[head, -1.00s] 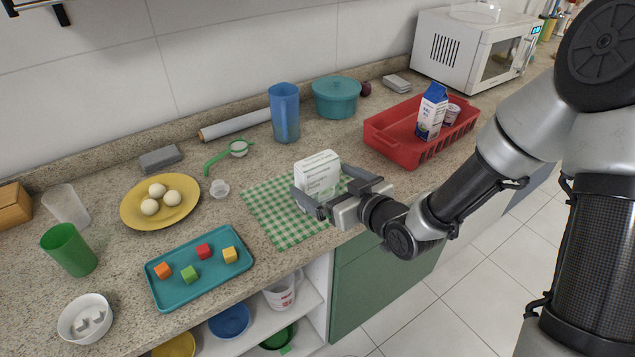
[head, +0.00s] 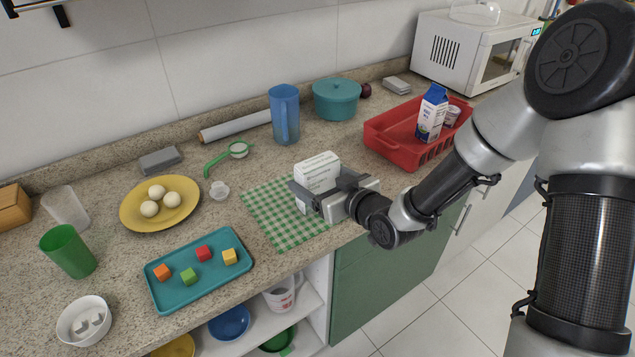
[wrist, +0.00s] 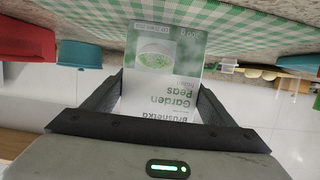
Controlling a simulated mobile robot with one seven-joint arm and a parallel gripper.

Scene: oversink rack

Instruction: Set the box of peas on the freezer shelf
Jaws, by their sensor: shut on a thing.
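The box of peas (head: 317,171) is a white carton standing upright on the green checked cloth on the counter. In the wrist view its label (wrist: 165,75) shows a bowl of peas and the words "Garden Peas" upside down. My gripper (head: 322,190) is shut on the box, with one finger on each side, as the wrist view also shows (wrist: 160,100). The front lower part of the box is partly hidden by my gripper in the head view. No freezer shelf can be made out in either view.
A red basket (head: 388,146) with a milk carton (head: 432,113) stands to the right. A teal tray (head: 211,284) with several cubes and a yellow plate (head: 130,211) lie to the left. A blue jug (head: 285,112) and teal pot (head: 337,101) stand behind.

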